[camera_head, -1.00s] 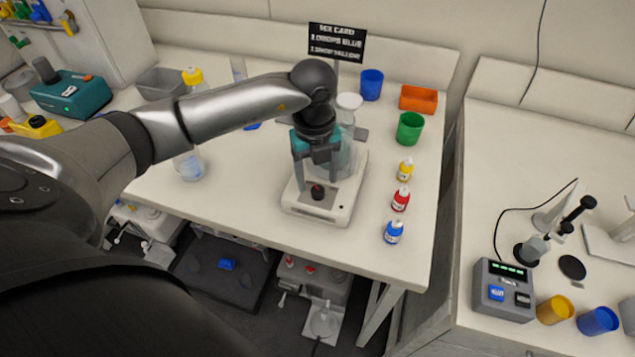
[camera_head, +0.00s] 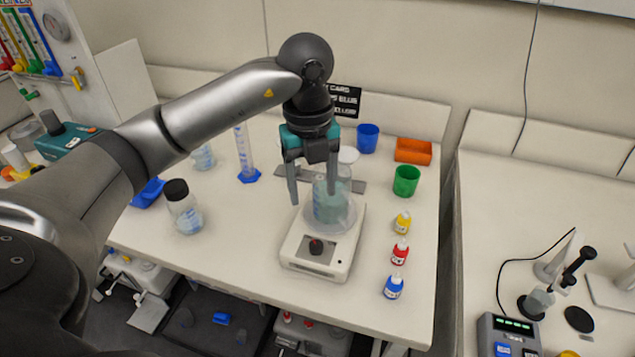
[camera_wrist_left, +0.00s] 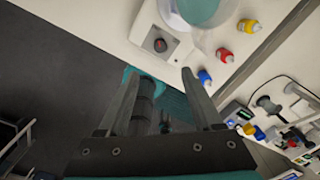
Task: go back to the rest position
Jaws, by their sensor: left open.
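My left gripper (camera_head: 312,194) comes in from the left in the head view. Its two fingers point down, spread and empty, above the table. Behind the fingers, a clear beaker with teal liquid (camera_head: 330,207) stands upright on a white stirrer plate (camera_head: 308,264) with a dark knob. The right finger partly overlaps the beaker in the picture; I see no grip on it. In the left wrist view the fingers (camera_wrist_left: 158,72) are apart with nothing held between them, and the beaker and stirrer show beyond the fingertips.
Yellow (camera_head: 402,222), red (camera_head: 400,252) and blue (camera_head: 393,286) dropper bottles stand right of the stirrer. A dark-capped bottle (camera_head: 184,207) and measuring cylinder (camera_head: 245,158) stand left. A sign is partly hidden.

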